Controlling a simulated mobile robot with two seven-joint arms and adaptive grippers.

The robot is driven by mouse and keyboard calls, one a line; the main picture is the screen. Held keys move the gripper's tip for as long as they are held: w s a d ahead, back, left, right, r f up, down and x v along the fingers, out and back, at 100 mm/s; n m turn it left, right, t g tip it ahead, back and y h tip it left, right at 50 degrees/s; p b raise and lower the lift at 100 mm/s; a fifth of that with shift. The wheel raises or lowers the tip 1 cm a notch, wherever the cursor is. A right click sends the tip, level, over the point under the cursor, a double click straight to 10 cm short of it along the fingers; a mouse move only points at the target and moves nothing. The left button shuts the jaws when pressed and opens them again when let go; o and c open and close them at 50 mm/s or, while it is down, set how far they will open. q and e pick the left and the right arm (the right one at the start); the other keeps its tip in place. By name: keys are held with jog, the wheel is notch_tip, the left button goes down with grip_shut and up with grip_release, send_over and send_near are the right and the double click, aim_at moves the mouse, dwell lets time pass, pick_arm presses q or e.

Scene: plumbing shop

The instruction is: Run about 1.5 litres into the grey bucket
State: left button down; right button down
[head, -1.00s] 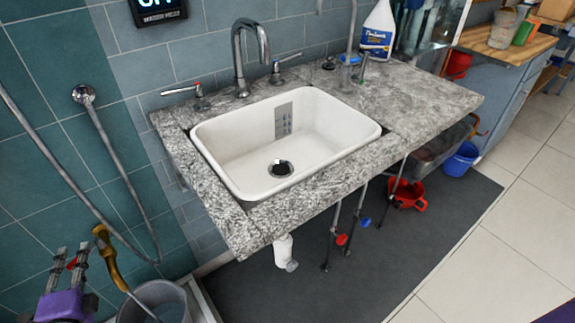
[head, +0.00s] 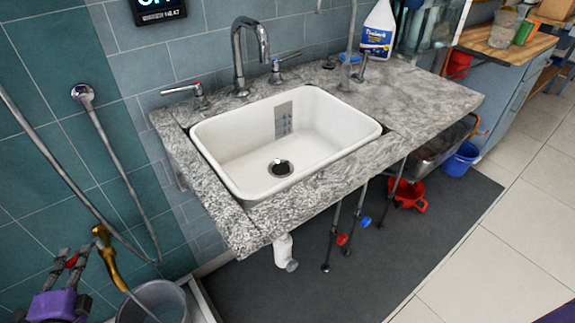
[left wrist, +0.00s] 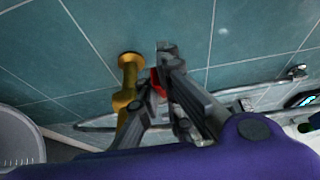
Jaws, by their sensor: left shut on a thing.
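The grey bucket (head: 168,290) stands at the lower left of the head view, below a brass tap (head: 106,256) on the teal wall. Its rim and scale marks show at the left of the left wrist view (left wrist: 16,140). A thin pale streak, seemingly water, runs from the spout into the bucket. The water level cannot be read. My left gripper (head: 76,262) is shut on the tap's red handle (head: 71,263), beside the brass body. The left wrist view shows the brass tap (left wrist: 128,88) and the red handle (left wrist: 156,82), partly hidden by the fingers.
A grey hose (head: 62,155) hangs along the teal wall near my left arm. A stone counter (head: 420,95) with a white sink (head: 235,140) juts out right of the bucket. A blue bucket (head: 463,160) and a red funnel-like thing (head: 410,194) stand farther right.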

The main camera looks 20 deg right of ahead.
pick_arm(q)
jog(key=m+g+h+b, duration=0.1)
jog(key=h, duration=0.1)
jog(key=w+m+h+b, duration=0.1)
jog(key=m+h+b, duration=0.1)
jog(key=w+a+m+g+h+b, duration=0.1)
jog(key=h+b, duration=0.1)
jog(key=h, duration=0.1)
jog(key=shift+w+m+g, duration=0.1)
jog(key=shift+m+g, duration=0.2)
jog(key=shift+m, duration=0.1)
pick_arm(e)
jog(key=f, duration=0.5)
jog(key=shift+w+d+f, duration=0.1)
jog(key=shift+w+f, duration=0.05)
jog(key=shift+w, duration=0.05)
pick_arm(q)
jog(key=c, duration=1.9)
grip_release()
pick_arm(e)
jog(key=shift+w, duration=0.1)
jog(key=shift+w, duration=0.1)
pick_arm(q)
jog(key=v, duration=1.2)
jog(key=shift+d, duration=0.1)
pick_arm(e)
jog(key=shift+w+a, duration=0.3)
jog(key=shift+w, duration=0.65)
